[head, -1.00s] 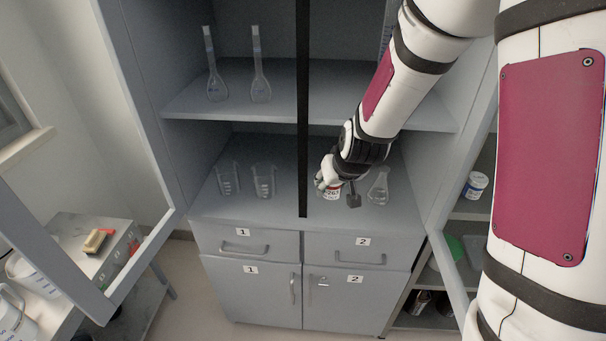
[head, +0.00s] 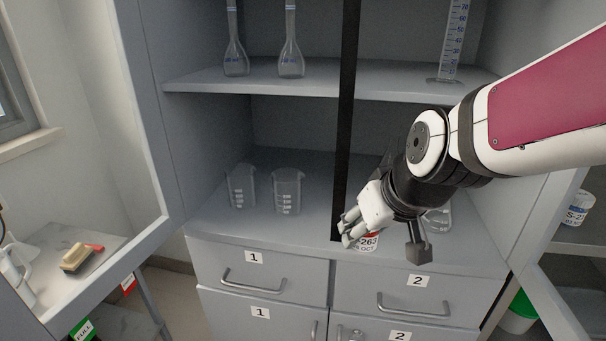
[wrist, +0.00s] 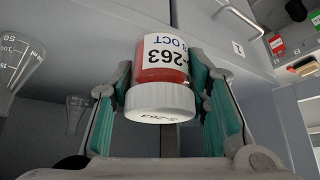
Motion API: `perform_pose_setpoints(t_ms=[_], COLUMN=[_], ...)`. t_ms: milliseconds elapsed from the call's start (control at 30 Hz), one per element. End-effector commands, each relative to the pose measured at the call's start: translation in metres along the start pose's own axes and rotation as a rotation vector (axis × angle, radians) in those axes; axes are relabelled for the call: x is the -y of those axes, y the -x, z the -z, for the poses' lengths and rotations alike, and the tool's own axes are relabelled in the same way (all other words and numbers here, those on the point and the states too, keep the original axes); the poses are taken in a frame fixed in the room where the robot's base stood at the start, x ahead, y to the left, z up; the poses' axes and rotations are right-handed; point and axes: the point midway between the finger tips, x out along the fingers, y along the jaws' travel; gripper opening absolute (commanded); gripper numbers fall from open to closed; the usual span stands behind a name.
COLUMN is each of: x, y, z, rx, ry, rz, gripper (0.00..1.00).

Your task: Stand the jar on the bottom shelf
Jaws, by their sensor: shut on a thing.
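The jar (head: 368,241) has a white label reading "263 OCT" and red contents. In the wrist view the jar (wrist: 162,72) appears upside down, its white lid toward the camera, between the two teal-padded fingers. My gripper (head: 354,228) is shut on it; the gripper also shows in the wrist view (wrist: 163,90). In the head view they are at the front of the bottom shelf (head: 315,222), just right of the black centre post. My fingers cover the jar's upper part. I cannot tell whether its base touches the shelf.
Two beakers (head: 287,192) stand on the bottom shelf left of the post (head: 346,130). A flask (head: 439,218) stands behind my gripper on the right, partly hidden. The shelf above holds two volumetric flasks (head: 291,48) and a graduated cylinder (head: 454,42). Cabinet doors stand open at both sides.

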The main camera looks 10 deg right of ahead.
Motion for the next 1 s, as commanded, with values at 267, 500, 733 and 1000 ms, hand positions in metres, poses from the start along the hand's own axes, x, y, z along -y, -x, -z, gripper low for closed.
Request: perform_pose_setpoints(t_ms=[267,500,733,1000], x=[0.003,-0.014,-0.033,-0.049], y=[-0.006,-0.036,-0.068,-0.094], z=[-0.011,0.023,0.065,0.100], rx=[-0.002,0.002,0.000,-0.001], ry=[0.011,0.008,0.010,0.011], rz=[0.009,0.010,0.009,0.009], gripper=[0.13,0.13,0.13,0.13])
